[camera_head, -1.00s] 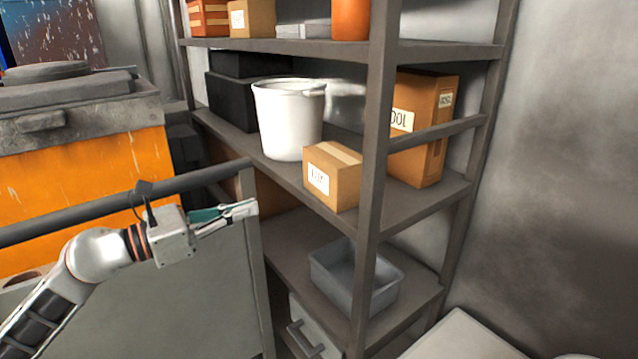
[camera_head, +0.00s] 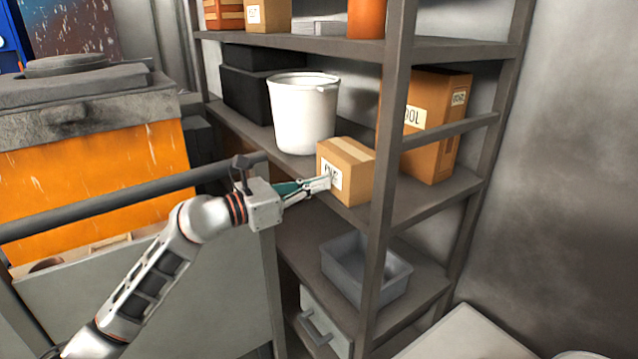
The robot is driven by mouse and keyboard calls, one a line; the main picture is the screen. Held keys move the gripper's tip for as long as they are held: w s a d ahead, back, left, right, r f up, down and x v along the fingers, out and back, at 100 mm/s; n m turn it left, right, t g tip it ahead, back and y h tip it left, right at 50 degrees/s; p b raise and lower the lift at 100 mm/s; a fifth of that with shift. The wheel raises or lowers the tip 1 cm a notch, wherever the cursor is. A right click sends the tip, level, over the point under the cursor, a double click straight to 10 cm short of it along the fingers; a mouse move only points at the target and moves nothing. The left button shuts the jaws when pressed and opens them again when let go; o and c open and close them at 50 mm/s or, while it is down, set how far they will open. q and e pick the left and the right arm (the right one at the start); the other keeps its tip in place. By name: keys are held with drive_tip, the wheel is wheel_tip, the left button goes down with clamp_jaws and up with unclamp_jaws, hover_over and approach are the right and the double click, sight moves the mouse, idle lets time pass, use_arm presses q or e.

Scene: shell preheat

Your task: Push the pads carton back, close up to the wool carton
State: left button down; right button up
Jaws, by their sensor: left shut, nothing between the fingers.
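The pads carton, a small brown box with a white label (camera_head: 352,172), sits at the front edge of the middle shelf, left of the shelf's front post. The wool carton (camera_head: 440,138), a taller brown box with a label partly reading "OOL", stands farther back to the right, partly hidden by the post and a side rail. My left gripper (camera_head: 322,185) is shut and empty. Its fingertips are at the pads carton's labelled front face; I cannot tell whether they touch. My right gripper is not in view.
A white bucket (camera_head: 303,115) stands left of the pads carton. The shelf post (camera_head: 387,150) rises just right of it. A grey bin (camera_head: 362,270) sits on the shelf below. A grey railing (camera_head: 120,205) runs beside my left arm.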

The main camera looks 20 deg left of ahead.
sight(332, 177)
use_arm(q)
drive_tip(key=shift+w+d, duration=0.15)
drive_tip(key=x, duration=0.2)
drive_tip(key=p+x, duration=0.1)
drive_tip(key=x, duration=0.1)
drive_tip(key=p+x, duration=0.1)
drive_tip(key=x, duration=0.1)
drive_tip(key=shift+r, duration=0.35)
drive_tip(key=x, duration=0.6)
drive_tip(key=shift+w+d+f, duration=0.15)
drive_tip(key=shift+f, duration=0.2)
